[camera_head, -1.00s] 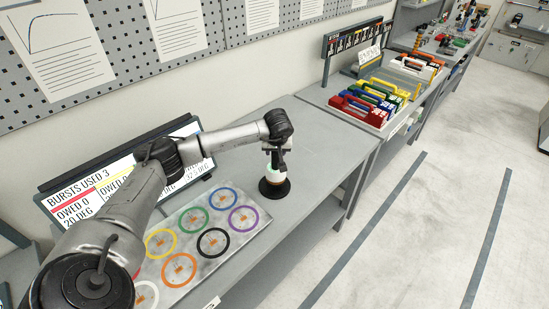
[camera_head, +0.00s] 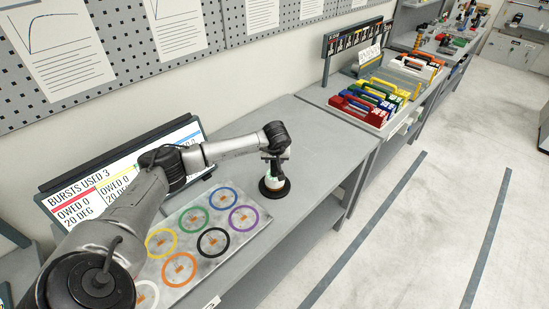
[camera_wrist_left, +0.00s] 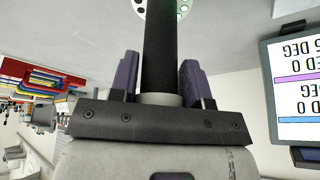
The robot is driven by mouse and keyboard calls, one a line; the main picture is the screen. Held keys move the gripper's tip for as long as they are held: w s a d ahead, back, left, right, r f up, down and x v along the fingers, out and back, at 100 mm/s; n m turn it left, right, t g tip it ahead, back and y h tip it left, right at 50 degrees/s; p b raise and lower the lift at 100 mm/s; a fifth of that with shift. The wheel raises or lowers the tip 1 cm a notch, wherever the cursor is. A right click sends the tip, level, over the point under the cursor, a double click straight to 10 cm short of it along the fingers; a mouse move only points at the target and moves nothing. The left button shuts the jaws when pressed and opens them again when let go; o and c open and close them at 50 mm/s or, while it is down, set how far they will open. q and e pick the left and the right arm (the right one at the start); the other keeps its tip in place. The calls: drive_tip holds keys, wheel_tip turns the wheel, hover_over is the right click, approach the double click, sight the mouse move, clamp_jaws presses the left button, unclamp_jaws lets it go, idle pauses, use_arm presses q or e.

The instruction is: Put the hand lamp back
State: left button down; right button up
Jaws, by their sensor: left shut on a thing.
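My left gripper (camera_head: 272,163) is over the bench beside the ring board, pointing down and shut on the hand lamp. In the left wrist view the lamp's black cylindrical handle (camera_wrist_left: 161,50) stands between the two purple fingers. I cannot tell whether lamp and base touch. My right gripper is not in view.
A metal board with coloured rings (camera_head: 195,251) lies left of the base. A monitor (camera_head: 95,190) stands behind it. A tray of coloured cases (camera_head: 360,109) is on the bench farther right. Bare bench (camera_head: 322,140) lies between base and tray.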

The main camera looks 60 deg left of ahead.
use_arm(q)
drive_tip(key=c, duration=0.6)
unclamp_jaws()
